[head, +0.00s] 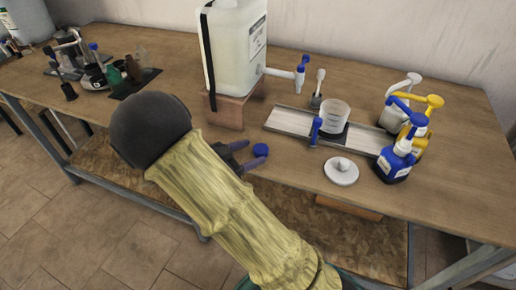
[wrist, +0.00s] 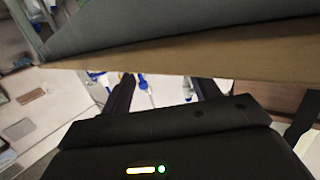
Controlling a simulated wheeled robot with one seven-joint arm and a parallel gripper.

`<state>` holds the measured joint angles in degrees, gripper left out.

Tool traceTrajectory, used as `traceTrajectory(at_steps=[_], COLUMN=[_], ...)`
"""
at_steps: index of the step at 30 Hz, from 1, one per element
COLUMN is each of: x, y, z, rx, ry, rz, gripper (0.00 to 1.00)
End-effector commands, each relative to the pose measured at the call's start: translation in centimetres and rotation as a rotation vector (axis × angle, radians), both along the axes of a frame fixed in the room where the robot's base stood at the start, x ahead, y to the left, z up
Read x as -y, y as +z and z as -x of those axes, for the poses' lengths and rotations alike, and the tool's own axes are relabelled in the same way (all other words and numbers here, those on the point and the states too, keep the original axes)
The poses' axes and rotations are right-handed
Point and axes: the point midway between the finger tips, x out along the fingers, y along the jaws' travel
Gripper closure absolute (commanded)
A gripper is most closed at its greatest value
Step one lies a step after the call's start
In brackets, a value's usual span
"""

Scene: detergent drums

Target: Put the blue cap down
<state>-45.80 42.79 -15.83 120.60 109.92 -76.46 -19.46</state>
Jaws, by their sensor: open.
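The blue cap (head: 260,150) is a small round piece at the front of the wooden table, just beyond my fingertips in the head view. My gripper (head: 250,156) is open, its two dark fingers pointing right toward the cap, low near the table's front edge. The cap appears to rest on the tabletop, free of the fingers; whether a finger touches it I cannot tell. In the wrist view my open gripper (wrist: 165,90) shows two dark fingers with a gap between them. I cannot make out the cap for sure there.
A large jug (head: 232,50) with a blue-handled tap stands on a wooden block behind my gripper. Right are a tray (head: 285,119) with a clear beaker (head: 334,117), a white lid (head: 341,171) and several pump bottles (head: 397,160). Bare table lies between cap and lid.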

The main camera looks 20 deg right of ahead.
Motion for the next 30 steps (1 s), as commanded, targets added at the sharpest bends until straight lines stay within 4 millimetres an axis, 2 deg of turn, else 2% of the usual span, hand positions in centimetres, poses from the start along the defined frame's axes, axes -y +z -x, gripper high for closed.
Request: traceTrajectory(at_steps=[6,12,30], x=[-4.2,-6.7,-7.1], y=[0.7,1.1,1.1], z=[1.5,2.4,2.6], rx=[0.000,-0.001,-0.001], ry=[0.003,0.001,-0.001], rz=[-0.002,-0.001,0.000], gripper=[0.39,0.39,0.39])
